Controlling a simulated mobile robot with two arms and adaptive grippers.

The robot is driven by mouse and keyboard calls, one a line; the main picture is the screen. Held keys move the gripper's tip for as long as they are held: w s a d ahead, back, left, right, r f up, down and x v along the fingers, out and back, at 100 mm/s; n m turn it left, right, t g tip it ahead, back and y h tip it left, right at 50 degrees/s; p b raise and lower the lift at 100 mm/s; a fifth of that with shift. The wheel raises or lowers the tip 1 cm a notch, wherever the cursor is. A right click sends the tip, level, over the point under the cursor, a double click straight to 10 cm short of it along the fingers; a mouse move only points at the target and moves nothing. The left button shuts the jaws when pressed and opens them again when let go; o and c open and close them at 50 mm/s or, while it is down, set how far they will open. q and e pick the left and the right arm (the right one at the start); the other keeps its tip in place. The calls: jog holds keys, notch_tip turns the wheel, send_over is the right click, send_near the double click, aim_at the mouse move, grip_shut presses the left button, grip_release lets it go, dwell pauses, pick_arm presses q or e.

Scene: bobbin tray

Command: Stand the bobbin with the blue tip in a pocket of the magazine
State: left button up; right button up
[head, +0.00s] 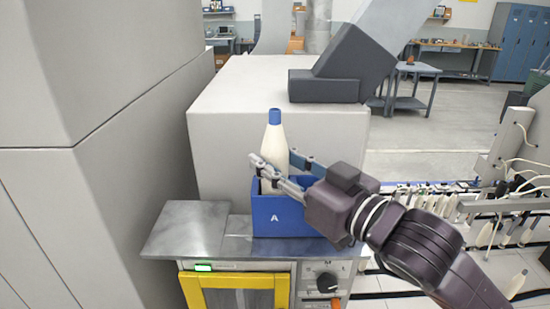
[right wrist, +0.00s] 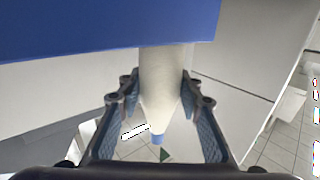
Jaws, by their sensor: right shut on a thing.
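My right gripper (head: 277,165) is shut on the bobbin's body, one finger on each side. In the right wrist view the bobbin (right wrist: 160,85) lies between the fingers, and the blue wall (right wrist: 100,25) covers its lower end. The pockets are hidden, so I cannot tell whether its foot is in one. My left gripper is not in view.
The box stands on a grey metal top (head: 190,232) above a yellow-framed cabinet front (head: 235,292). A large pale block (head: 230,125) stands close behind, and a tall grey cabinet (head: 130,200) is at left. Machine rails with several bobbins are at right.

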jog(key=shift+f+b, duration=0.35)
jog(key=shift+f, duration=0.2)
jog(key=o, duration=1.3)
jog(key=shift+r, duration=0.1)
